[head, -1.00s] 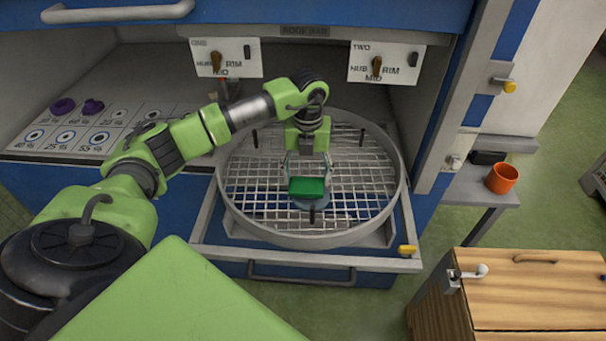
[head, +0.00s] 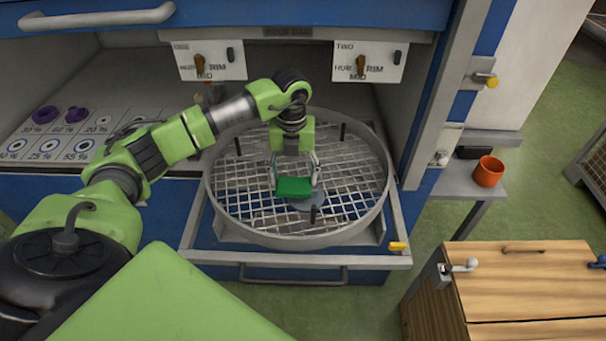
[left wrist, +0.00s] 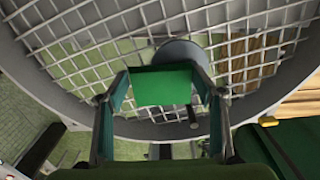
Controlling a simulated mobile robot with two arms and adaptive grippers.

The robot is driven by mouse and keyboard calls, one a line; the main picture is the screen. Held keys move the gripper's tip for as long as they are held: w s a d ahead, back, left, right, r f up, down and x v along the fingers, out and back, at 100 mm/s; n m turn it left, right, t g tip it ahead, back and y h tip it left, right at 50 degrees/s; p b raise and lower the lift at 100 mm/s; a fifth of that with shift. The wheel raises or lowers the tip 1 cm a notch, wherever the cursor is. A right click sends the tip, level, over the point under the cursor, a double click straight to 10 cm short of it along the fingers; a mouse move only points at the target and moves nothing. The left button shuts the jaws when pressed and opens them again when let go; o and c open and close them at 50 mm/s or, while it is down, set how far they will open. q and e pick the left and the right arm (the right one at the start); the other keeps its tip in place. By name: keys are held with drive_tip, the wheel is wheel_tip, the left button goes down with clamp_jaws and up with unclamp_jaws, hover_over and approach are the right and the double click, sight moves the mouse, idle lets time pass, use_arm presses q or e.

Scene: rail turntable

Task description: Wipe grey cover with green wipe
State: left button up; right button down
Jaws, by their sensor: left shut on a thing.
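The green wipe (head: 293,187) is a small green block held between the fingers of my left gripper (head: 295,178). In the left wrist view the wipe (left wrist: 160,84) spans the gap between the fingertips. The grey cover (head: 307,204) is a round grey disc on the mesh of the turntable (head: 218,213), near its front. The wipe overlaps the disc's upper left part in the head view and hides some of it. The cover (left wrist: 184,53) also shows behind the wipe in the left wrist view. I cannot tell whether wipe and cover touch. My right gripper is not in view.
Short dark posts (head: 343,130) stand up from the mesh, one (head: 313,214) close to the cover. The round rim surrounds the mesh. Two switch panels (head: 369,62) hang above. A side shelf holds an orange cup (head: 488,171). A wooden cabinet (head: 520,285) stands at right.

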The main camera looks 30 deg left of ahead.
sight(309, 179)
use_arm(q)
drive_tip(key=shift+s+a, duration=0.25)
drive_tip(key=shift+a, duration=0.15)
drive_tip(key=shift+w+d, duration=0.75)
drive_tip(key=shift+d, duration=0.25)
drive_tip(key=shift+w+d, duration=0.7)
drive_tip(key=shift+d, duration=0.3)
drive_tip(key=shift+s+a+f, duration=0.1)
drive_tip(key=shift+s+a, duration=0.7)
drive_tip(key=shift+a, duration=0.2)
drive_tip(key=shift+s+a+f, duration=0.1)
drive_tip(key=shift+s+a, duration=0.65)
drive_tip(key=shift+a, duration=0.25)
drive_tip(key=shift+r, duration=0.1)
wheel_tip(309, 179, up, 8)
drive_tip(key=p, duration=0.5)
drive_tip(key=shift+w, duration=0.1)
